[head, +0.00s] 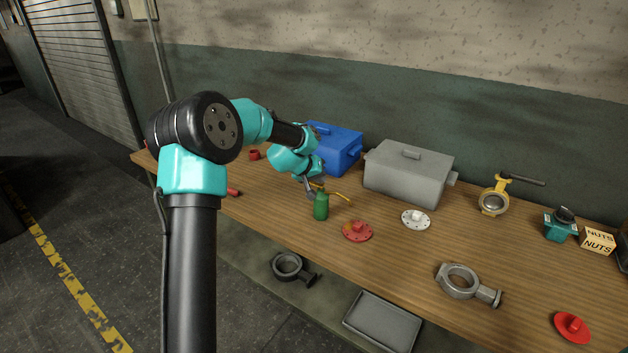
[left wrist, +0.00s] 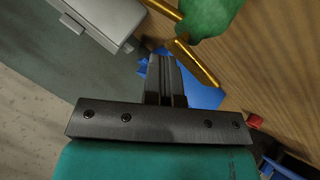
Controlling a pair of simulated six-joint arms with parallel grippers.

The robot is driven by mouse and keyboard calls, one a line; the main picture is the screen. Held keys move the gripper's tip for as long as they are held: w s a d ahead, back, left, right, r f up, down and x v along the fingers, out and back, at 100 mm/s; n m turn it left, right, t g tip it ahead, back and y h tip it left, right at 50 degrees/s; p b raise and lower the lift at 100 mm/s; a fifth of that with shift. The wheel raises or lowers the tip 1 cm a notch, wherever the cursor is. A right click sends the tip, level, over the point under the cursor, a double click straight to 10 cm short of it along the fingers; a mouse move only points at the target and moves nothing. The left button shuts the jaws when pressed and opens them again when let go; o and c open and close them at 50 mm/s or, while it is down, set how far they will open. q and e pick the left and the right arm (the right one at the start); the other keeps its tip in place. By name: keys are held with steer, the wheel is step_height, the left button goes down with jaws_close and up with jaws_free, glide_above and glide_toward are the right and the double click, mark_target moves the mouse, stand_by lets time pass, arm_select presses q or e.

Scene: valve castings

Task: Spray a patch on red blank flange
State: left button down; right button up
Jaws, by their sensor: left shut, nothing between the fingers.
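A green can (head: 320,206) with a thin brass spout stands on the bench; its green body also shows at the top of the left wrist view (left wrist: 208,18), with brass parts beside it. My left gripper (head: 311,191) is just left of and behind the can in the head view. Its fingers (left wrist: 161,62) are shut together and empty, close to the brass parts. Whether they touch the can I cannot tell. A red flange with bolt holes (head: 357,232) lies in front and to the right of the can. Another red disc with a raised hub (head: 572,327) lies at the front right.
A blue box (head: 338,150) and a grey box (head: 408,174) stand behind. A white flange (head: 416,219), a yellow valve (head: 494,198), a grey casting (head: 462,283) and a nuts box (head: 598,241) are on the bench. A grey tray (head: 382,321) is below.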

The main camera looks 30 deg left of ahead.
arm_select(q)
steer(key=shift+r, duration=3.3)
